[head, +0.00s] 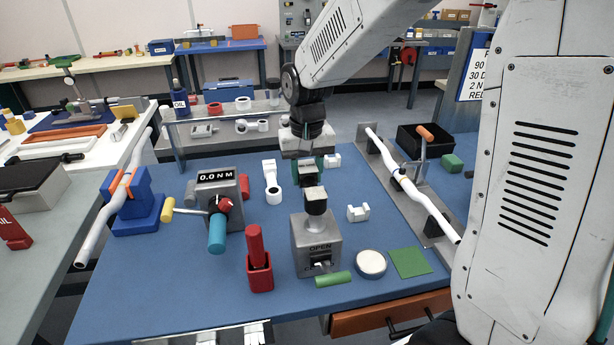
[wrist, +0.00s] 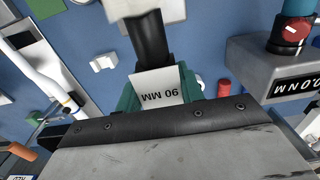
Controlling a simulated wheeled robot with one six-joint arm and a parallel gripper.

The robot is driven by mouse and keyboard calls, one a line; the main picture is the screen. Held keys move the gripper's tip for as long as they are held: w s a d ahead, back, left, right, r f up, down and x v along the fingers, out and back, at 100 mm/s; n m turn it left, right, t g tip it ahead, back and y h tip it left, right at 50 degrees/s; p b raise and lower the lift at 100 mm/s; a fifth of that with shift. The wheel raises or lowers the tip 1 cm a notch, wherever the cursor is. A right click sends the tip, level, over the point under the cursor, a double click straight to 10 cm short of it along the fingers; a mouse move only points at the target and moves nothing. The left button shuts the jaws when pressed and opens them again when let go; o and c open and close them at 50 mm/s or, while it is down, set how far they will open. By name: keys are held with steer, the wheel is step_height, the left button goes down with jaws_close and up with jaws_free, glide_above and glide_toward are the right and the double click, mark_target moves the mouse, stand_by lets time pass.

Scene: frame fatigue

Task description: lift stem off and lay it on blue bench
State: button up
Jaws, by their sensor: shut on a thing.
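In the head view my gripper (head: 308,171) points down at the far end of the stem (head: 315,207). The jaws are shut on the stem. Its near black end is over the grey fixture block (head: 316,245) marked "OPEN"; I cannot tell whether it is seated or just raised. The blue bench (head: 180,290) lies below and around the block.
A torque tester (head: 218,183) reading 0.0 NM stands left of the block. A red holder (head: 259,274), a green cylinder (head: 333,279), a white round pad (head: 371,263) and a green square (head: 410,262) are near the front. A white stem-like part (head: 271,182) lies behind. The front left is clear.

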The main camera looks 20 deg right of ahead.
steer(key=shift+r, duration=0.3)
steer(key=shift+r, duration=0.1)
steer(key=shift+r, duration=1.9)
steer(key=shift+d, duration=0.1)
